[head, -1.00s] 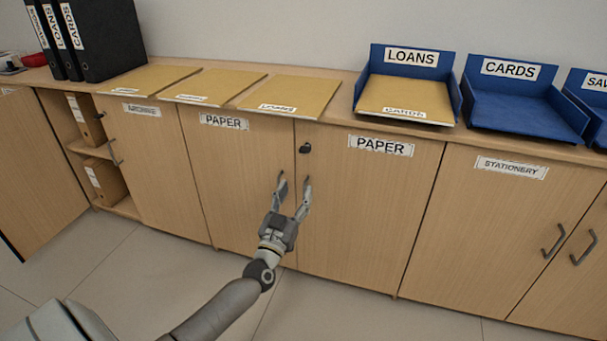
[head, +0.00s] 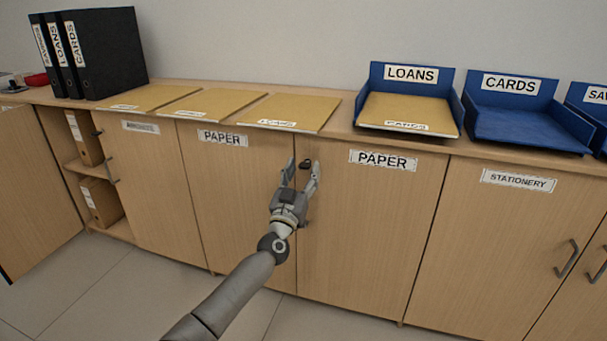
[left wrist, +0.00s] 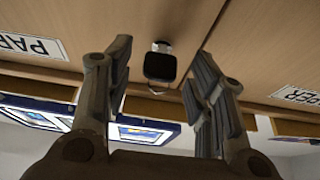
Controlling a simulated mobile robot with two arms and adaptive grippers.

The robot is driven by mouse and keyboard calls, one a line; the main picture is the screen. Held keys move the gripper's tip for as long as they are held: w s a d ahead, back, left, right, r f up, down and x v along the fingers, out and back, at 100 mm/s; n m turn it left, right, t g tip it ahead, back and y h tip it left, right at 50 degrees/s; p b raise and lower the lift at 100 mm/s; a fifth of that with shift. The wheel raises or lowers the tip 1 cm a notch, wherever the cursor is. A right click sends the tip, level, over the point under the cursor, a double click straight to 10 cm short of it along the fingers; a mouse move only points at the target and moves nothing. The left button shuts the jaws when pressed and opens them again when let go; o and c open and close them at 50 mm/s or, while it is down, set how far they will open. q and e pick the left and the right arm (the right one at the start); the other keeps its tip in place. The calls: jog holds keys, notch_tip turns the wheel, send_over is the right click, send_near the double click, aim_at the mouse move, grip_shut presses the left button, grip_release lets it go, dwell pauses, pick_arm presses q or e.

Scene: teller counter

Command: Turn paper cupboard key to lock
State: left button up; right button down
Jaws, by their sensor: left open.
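The paper cupboard has two light wood doors, the left one (head: 235,195) and the right one (head: 365,225), both closed, each with a PAPER label. The dark key (head: 305,164) sits in the lock near the top inner edge of the right door. In the left wrist view the key (left wrist: 160,66) shows as a dark rounded square with a metal lock behind it. My left gripper (head: 303,172) is open just in front of the key. In the left wrist view its fingers (left wrist: 157,85) stand on either side of the key, apart from it. My right gripper is out of view.
On the countertop lie brown folders (head: 290,112) and blue trays, one labelled LOANS (head: 411,75) with a folder inside. Black binders (head: 108,50) stand at the left. A cupboard door (head: 40,190) at the far left is open. The stationery cupboard (head: 490,250) is at the right.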

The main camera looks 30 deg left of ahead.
pick_arm(q)
jog(key=shift+w+a+r, duration=0.1)
jog(key=shift+w+r, duration=0.05)
jog(key=shift+w, duration=0.3)
jog(key=shift+r, duration=0.1)
jog(key=shift+c, duration=0.4)
jog(key=c, duration=0.9)
jog(key=shift+c, duration=0.3)
